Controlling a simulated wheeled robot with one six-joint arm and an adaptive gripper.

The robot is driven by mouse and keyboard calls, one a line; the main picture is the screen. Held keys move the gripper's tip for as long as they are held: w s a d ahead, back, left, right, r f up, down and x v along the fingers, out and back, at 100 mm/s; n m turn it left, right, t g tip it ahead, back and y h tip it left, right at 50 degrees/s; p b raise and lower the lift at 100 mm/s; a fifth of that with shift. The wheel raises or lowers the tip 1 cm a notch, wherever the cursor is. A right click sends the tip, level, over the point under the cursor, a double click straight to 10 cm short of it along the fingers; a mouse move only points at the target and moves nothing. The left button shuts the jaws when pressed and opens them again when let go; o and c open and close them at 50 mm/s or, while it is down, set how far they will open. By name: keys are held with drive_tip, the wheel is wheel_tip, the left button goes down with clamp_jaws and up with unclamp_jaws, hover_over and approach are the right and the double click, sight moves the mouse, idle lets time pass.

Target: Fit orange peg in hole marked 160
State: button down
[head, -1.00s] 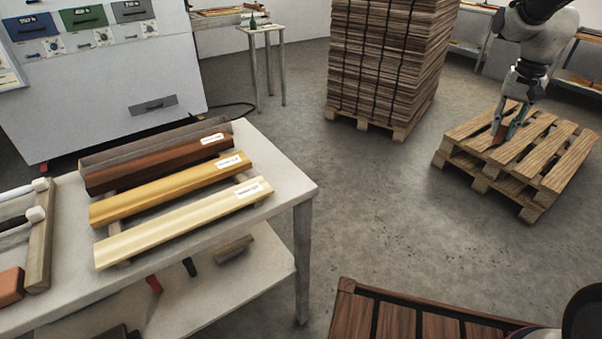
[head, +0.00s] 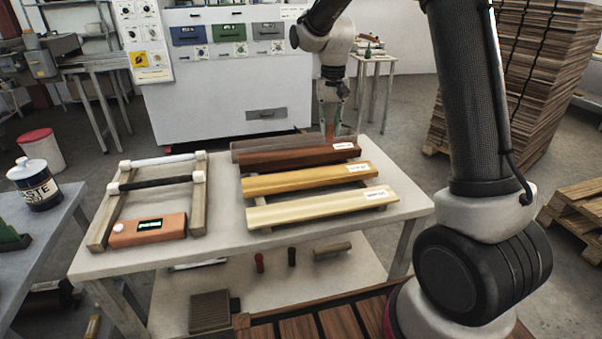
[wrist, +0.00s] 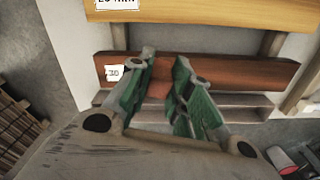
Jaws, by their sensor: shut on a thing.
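My gripper (head: 333,112) is at the far side of the table, just behind the row of wooden bars. It is shut on an orange-red piece (head: 330,131), probably the orange peg. In the wrist view, my gripper (wrist: 167,66) has green fingers around this reddish-orange piece (wrist: 158,89), in front of the dark red-brown bar (wrist: 225,71). Much of the piece is hidden by the fingers, and I cannot tell whether it touches the bar. I can make out no hole marked 160.
The table (head: 415,203) holds a red-brown bar (head: 285,160), yellow bar (head: 290,182) and pale bar (head: 300,212), each with a white label. At left are a wooden frame (head: 100,222) and an orange box with a display (head: 150,230). A white cabinet (head: 190,95) stands behind.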

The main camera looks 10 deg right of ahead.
drive_tip(key=s+a+r+n, duration=0.2)
drive_tip(key=s+a, duration=0.4)
drive_tip(key=n, duration=0.1)
hover_over(317, 178)
drive_tip(key=s+a, duration=0.1)
drive_tip(key=s, duration=0.2)
wheel_tip(317, 178, down, 9)
drive_tip(key=shift+r, duration=0.1)
drive_tip(key=shift+f, duration=0.25)
drive_tip(key=shift+f, duration=0.15)
drive_tip(key=shift+d+f, duration=0.1)
drive_tip(key=shift+f, duration=0.25)
drive_tip(key=shift+s+f, duration=0.1)
drive_tip(key=shift+s, duration=0.05)
drive_tip(key=c, duration=1.3)
unclamp_jaws()
drive_tip(key=shift+f, duration=0.1)
